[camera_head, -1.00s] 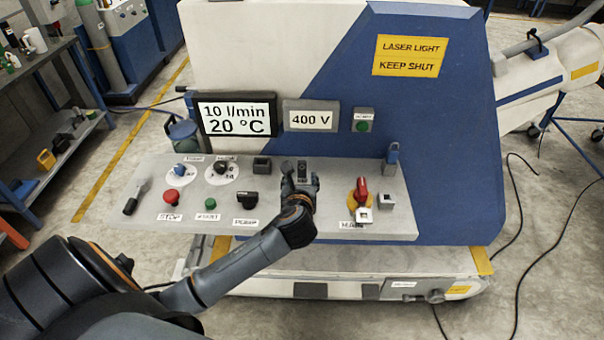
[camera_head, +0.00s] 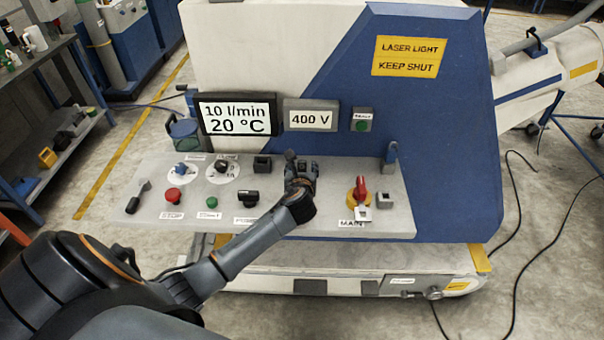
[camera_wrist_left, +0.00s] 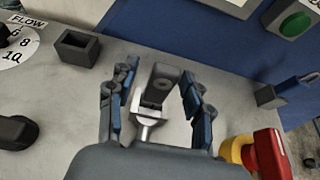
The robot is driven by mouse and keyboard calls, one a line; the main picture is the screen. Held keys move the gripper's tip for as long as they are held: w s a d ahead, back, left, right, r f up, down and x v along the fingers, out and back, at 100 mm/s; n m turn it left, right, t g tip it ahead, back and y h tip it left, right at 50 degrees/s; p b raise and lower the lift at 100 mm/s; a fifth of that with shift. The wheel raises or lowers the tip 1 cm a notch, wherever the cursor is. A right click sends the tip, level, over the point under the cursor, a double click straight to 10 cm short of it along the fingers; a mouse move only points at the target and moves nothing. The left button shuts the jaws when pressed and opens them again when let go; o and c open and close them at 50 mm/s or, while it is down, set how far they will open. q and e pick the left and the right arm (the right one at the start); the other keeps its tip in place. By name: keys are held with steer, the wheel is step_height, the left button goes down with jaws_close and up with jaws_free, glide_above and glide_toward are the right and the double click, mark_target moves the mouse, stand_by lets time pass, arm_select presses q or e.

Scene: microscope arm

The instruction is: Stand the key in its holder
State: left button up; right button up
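A narrow gap shows beside the left finger, so the gripper looks open around the piece; contact at the right finger is unclear. In the head view my left gripper (camera_head: 301,172) is over the middle of the grey panel (camera_head: 330,222), mostly covering the piece. A dark square socket (camera_head: 262,163), perhaps the holder, is left of the gripper and looks empty in the left wrist view (camera_wrist_left: 76,47). My right gripper is out of view.
A red and yellow MAIN switch (camera_head: 360,190) stands right of my gripper, and a black PURGE knob (camera_head: 247,195) left of it. A blue piece (camera_head: 391,153) stands at the panel's back right. A black-handled piece (camera_head: 137,197) lies far left. The blue-white cabinet wall rises behind.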

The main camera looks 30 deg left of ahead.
arm_select(q)
jaws_close()
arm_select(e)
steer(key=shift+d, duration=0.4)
arm_select(q)
steer(key=shift+r, duration=0.1)
